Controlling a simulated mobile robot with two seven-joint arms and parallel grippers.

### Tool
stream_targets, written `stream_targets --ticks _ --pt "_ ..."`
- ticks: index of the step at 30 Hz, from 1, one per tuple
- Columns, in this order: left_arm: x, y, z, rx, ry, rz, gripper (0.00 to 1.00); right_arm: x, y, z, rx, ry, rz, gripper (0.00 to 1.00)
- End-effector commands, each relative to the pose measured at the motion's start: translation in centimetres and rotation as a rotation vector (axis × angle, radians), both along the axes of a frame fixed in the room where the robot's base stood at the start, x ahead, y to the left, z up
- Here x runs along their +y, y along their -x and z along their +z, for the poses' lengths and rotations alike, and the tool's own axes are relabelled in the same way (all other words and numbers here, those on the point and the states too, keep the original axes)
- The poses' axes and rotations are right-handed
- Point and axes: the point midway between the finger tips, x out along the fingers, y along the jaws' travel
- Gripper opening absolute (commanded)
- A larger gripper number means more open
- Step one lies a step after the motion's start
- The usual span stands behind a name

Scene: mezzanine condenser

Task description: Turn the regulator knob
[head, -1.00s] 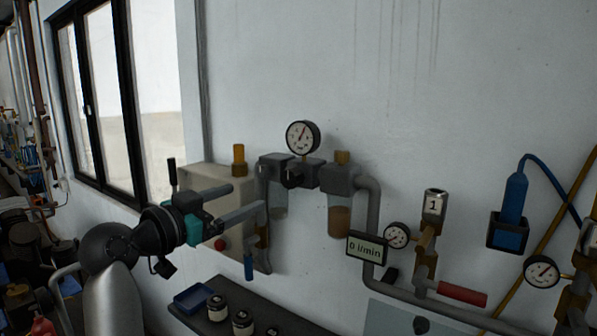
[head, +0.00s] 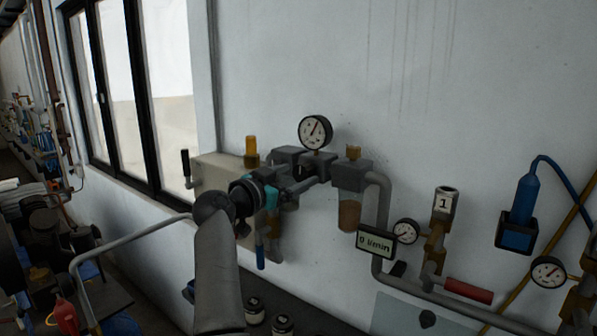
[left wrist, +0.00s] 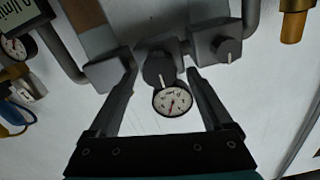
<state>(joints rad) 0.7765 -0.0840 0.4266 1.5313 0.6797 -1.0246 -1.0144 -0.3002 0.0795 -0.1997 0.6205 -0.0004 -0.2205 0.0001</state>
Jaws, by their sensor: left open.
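The regulator knob (left wrist: 158,72) is a dark round knob with a pale pointer mark, below a grey block in the left wrist view. In the head view my gripper and arm largely hide it. A white round gauge (head: 315,131) stands above the grey regulator unit; it also shows in the left wrist view (left wrist: 172,102). My left gripper (head: 304,180) is in front of the unit. In the left wrist view its fingers (left wrist: 160,70) are open, one on each side of the knob. I cannot tell whether they touch it. My right gripper is not in view.
A second dark knob (left wrist: 228,50) sits beside the fingers. A bowl (head: 349,213) hangs right of my gripper, with a flow display (head: 376,243) and grey pipe (head: 383,205) beyond. A beige box (head: 218,175) is behind my wrist. Jars (head: 283,325) stand below.

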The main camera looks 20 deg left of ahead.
Motion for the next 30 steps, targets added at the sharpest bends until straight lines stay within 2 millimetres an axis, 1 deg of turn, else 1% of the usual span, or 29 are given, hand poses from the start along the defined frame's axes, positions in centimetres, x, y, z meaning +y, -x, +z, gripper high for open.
stream_targets --ticks 1,6,17,30 --pt "-0.1 -0.4 0.1 0.001 0.003 0.0 0.84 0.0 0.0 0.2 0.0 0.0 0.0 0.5" --pt "-0.4 -1.2 0.0 0.0 0.001 0.001 0.84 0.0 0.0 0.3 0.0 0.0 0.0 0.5" --pt "-0.5 -1.5 0.0 0.001 0.0 0.0 0.84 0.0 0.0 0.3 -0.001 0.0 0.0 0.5" --pt "-0.5 -1.4 0.0 0.001 0.0 0.0 0.34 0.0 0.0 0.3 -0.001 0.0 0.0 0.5"
